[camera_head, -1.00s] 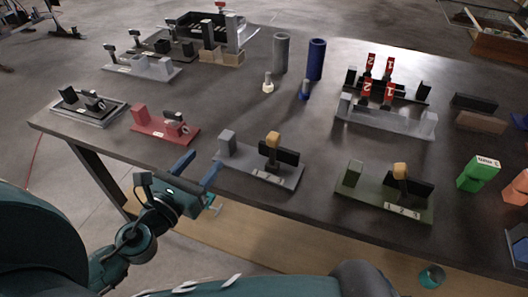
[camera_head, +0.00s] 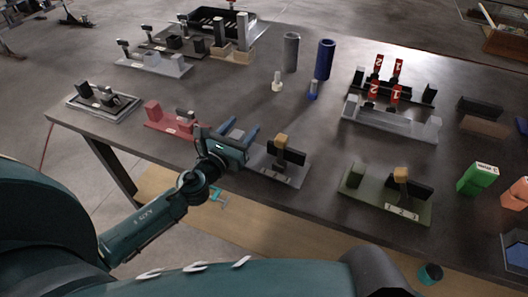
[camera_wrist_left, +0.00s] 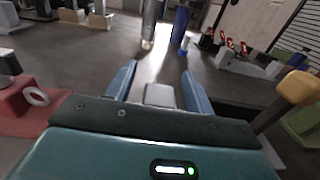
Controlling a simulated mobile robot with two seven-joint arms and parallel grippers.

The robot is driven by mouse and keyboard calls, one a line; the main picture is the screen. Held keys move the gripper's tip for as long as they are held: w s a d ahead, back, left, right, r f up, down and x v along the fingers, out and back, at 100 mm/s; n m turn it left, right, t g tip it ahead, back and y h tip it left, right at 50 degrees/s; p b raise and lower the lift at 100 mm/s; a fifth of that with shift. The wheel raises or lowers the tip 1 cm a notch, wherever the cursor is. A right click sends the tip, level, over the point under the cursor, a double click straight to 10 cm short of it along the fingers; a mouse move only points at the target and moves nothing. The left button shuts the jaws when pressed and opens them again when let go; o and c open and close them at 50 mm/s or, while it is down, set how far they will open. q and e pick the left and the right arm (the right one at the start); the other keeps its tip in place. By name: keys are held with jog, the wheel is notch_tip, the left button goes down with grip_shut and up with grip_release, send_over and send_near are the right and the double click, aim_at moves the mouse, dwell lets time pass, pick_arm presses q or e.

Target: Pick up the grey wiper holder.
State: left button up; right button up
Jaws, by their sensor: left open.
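The grey holder (camera_head: 263,163), which I take for the grey wiper holder, sits near the table's front edge. It has a grey block at its left end, a black block and a yellow-topped handle at its right. My left gripper (camera_head: 228,130) is open and empty at its left end and hides part of it in the head view. In the left wrist view the grey block (camera_wrist_left: 160,95) shows between the open fingers of the left gripper (camera_wrist_left: 159,70); I cannot tell whether they touch it. My right gripper is not in view.
A red holder (camera_head: 170,127) stands close on the left, also in the wrist view (camera_wrist_left: 20,105). A green holder (camera_head: 375,205) with a yellow-topped handle is on the right. A grey cylinder (camera_head: 291,52) and a blue cylinder (camera_head: 325,60) stand behind.

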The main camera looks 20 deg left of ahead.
pick_arm(q)
jog(key=shift+w, duration=0.3)
jog(key=shift+c, duration=0.4)
grip_shut()
jog(key=shift+r, duration=0.1)
dwell(0.7)
